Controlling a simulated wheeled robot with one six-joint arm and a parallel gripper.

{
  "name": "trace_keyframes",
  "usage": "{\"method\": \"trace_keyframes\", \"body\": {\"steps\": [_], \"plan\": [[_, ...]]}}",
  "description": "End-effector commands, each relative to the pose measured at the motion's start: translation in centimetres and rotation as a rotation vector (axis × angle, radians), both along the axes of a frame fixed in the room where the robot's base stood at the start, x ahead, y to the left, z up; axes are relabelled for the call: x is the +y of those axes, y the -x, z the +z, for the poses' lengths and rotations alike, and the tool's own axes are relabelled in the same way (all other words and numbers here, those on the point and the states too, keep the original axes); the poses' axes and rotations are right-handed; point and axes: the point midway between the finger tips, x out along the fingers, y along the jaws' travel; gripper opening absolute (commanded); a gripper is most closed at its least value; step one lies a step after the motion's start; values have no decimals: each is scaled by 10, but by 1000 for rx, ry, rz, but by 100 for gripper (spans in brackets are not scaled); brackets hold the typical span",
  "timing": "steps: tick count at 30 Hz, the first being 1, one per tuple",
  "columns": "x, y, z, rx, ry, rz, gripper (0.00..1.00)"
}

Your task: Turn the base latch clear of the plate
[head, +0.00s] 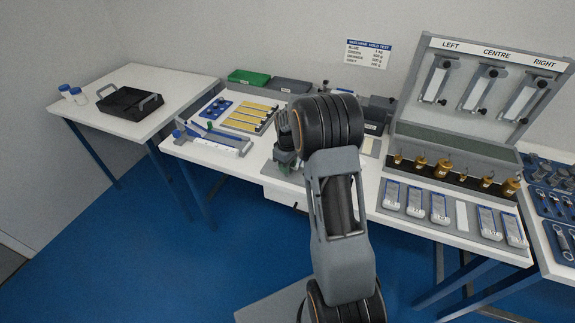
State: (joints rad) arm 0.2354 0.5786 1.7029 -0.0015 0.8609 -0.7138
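My arm reaches up over the middle of the white bench (258,172). The black wrist end of my arm hangs over a grey-green device (287,157) on the bench. My gripper's fingers cannot be made out, so I cannot tell if they are open or shut or touch anything. I cannot single out the base latch or its plate; either may be hidden behind my arm or too small. A blue-and-grey lever device (212,136) stands on the bench to the left of my wrist.
A tray of yellow strips (248,117), a green bin (248,77) and a grey bin (291,86) lie behind. At right, a board marked LEFT, CENTRE, RIGHT (480,55) stands behind brass weights (442,168) and several grey-white blocks (415,202).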

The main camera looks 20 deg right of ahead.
Motion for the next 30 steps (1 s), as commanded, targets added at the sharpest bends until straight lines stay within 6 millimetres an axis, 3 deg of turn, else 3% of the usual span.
{"method": "trace_keyframes", "body": {"steps": [5, 16, 30], "plan": [[0, 0, 0, -1, 0, -1, 49], [0, -1, 8, -4, 0, -1, 50], [0, -1, 97, -6, 0, -1, 50]]}}
